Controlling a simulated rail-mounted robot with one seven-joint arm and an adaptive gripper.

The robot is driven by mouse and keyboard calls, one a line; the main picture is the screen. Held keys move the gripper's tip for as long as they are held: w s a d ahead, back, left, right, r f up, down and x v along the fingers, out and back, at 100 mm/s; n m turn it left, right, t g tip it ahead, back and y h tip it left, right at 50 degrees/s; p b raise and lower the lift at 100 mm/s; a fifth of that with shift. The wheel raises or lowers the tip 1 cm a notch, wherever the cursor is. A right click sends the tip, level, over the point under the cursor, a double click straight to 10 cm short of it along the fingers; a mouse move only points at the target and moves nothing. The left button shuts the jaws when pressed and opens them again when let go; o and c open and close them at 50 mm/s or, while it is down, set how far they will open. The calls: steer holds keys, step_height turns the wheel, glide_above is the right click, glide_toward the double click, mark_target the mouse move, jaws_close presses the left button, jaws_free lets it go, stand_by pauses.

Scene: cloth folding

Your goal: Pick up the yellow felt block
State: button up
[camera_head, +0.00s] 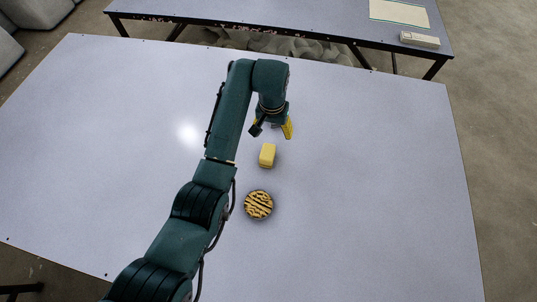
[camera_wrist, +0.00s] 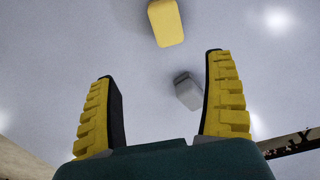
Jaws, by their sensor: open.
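The yellow felt block (camera_head: 267,155) lies on the pale table, just in front of my gripper (camera_head: 280,129) in the head view. In the wrist view the yellow block (camera_wrist: 165,22) is at the top edge, beyond the fingertips and partly cut off. My gripper (camera_wrist: 160,68) is open, with its yellow ribbed fingers wide apart and nothing held. It is above the table, and the fingers do not touch the yellow block. In the head view my wrist hides part of the fingers.
A small grey block (camera_wrist: 187,90) lies on the table and shows between my fingers; I cannot make it out in the head view. A round striped item (camera_head: 258,204) lies nearer, below the yellow block. The pale table (camera_head: 380,190) is clear to the right. Another table (camera_head: 300,15) stands behind.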

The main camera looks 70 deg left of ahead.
mark_target(267, 152)
steer(key=f+b, duration=0.1)
steer(key=f, duration=0.3)
steer(key=s+f, duration=0.1)
steer(key=f, duration=0.3)
steer(key=f+b, duration=0.1)
steer(key=f, duration=0.3)
steer(key=shift+s+a+b, duration=0.15)
steer(key=shift+s+b, duration=0.05)
steer(key=shift+b, duration=0.15)
steer(key=f+b, duration=0.1)
steer(key=f, duration=0.2)
steer(key=f+b, duration=0.1)
steer(key=f, duration=0.1)
steer(key=shift+a+f, duration=0.2)
steer(key=shift+f, duration=0.2)
steer(key=c, duration=1.3)
